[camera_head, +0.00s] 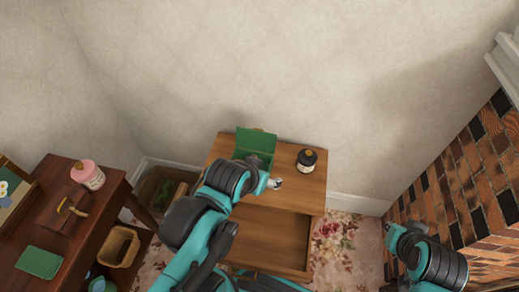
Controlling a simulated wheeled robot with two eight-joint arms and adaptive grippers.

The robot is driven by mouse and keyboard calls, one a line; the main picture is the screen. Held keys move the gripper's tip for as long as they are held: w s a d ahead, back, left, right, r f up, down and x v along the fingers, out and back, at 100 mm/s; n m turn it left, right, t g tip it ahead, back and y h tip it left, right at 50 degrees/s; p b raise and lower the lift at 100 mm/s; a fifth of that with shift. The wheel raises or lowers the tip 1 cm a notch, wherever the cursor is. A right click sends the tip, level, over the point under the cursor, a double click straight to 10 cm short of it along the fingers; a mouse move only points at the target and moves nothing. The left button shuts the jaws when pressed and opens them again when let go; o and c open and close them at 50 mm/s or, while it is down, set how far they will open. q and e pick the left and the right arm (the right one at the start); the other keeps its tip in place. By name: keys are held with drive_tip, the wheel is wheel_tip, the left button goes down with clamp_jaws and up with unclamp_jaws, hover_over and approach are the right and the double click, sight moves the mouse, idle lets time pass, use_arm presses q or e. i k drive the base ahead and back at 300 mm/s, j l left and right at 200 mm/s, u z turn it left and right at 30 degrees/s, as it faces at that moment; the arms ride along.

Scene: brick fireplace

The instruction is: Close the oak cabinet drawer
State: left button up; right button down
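The oak cabinet (305,187) stands against the wall in the middle of the head view. Its drawer (268,238) is pulled out toward me and looks empty where it shows; my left arm covers its left part. My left gripper (272,183) is over the cabinet top, behind the open drawer. It is small and partly hidden by its own arm, so its fingers are unclear. My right gripper (391,231) is low at the right, apart from the cabinet and near the brick fireplace. Its fingers are also unclear.
A green box (256,143) and a dark jar (307,160) stand on the cabinet top. A dark wooden table (100,208) with a pink jar (88,174) is at the left. The brick fireplace (470,195) bounds the right. Floral carpet (340,242) is clear right of the cabinet.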

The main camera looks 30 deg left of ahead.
sight(272, 242)
drive_tip(key=k+j, duration=0.8)
drive_tip(key=k, duration=0.25)
drive_tip(key=i+j+z, duration=0.1)
drive_tip(key=j, duration=0.15)
drive_tip(key=j+z, duration=0.1)
drive_tip(key=j, duration=0.15)
drive_tip(key=i+j, duration=0.05)
